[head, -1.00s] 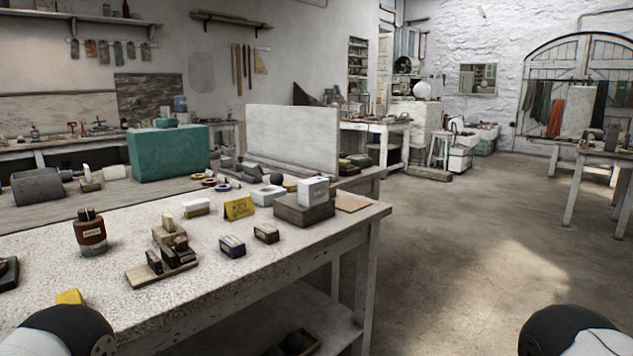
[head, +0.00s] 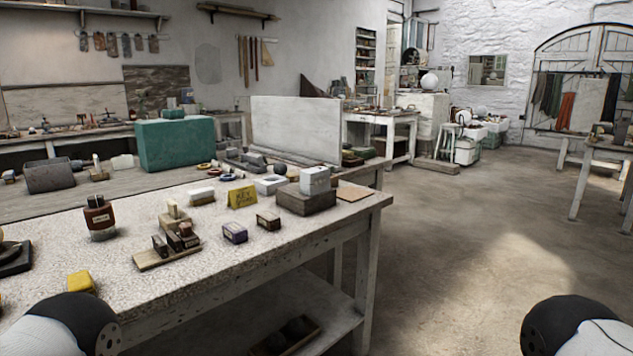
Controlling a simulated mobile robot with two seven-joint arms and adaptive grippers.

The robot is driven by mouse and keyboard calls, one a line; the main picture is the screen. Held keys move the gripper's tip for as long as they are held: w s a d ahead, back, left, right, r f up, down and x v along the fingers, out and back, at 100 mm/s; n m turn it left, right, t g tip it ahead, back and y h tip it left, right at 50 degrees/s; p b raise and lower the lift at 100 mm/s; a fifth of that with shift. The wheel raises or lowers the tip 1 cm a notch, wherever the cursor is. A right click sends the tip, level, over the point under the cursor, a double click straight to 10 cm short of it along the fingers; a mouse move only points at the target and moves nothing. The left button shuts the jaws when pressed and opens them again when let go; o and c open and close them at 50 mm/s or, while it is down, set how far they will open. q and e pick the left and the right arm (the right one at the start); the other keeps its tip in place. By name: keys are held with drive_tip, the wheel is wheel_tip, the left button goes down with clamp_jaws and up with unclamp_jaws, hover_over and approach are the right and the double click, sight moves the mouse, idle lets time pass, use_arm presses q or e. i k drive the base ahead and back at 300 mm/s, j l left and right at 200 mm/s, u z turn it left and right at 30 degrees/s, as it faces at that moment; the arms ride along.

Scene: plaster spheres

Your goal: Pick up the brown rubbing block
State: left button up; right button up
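A small brown block (head: 268,220) with a pale label on its front stands on the speckled near workbench (head: 215,285), near its front edge. It looks like the brown rubbing block. A similar purple block (head: 235,233) stands just left of it. Dark brown blocks (head: 181,237) also sit in a small wooden rack further left. Neither gripper is in view. Only rounded black-and-white parts of my arms show at the bottom left and bottom right corners, apart from the brown block.
A yellow sign (head: 242,197) stands behind the blocks. A white block (head: 315,180) on a grey-brown slab (head: 306,200) stands to their right. A brown bottle (head: 100,217) and a yellow block (head: 81,282) are at left. The floor (head: 470,270) right of the bench is clear.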

sight(267, 220)
drive_tip(key=i+l+u, duration=0.35)
drive_tip(key=i+l, duration=0.15)
drive_tip(key=i+l+u, duration=0.2)
drive_tip(key=l, duration=0.2)
drive_tip(key=i+l+u, duration=0.35)
drive_tip(key=l, duration=0.35)
drive_tip(key=i+l+u, duration=0.2)
drive_tip(key=l, duration=0.25)
drive_tip(key=i+l+u, duration=0.2)
drive_tip(key=l, duration=0.2)
drive_tip(key=l+u, duration=0.15)
drive_tip(key=l, duration=0.3)
drive_tip(key=i, duration=0.05)
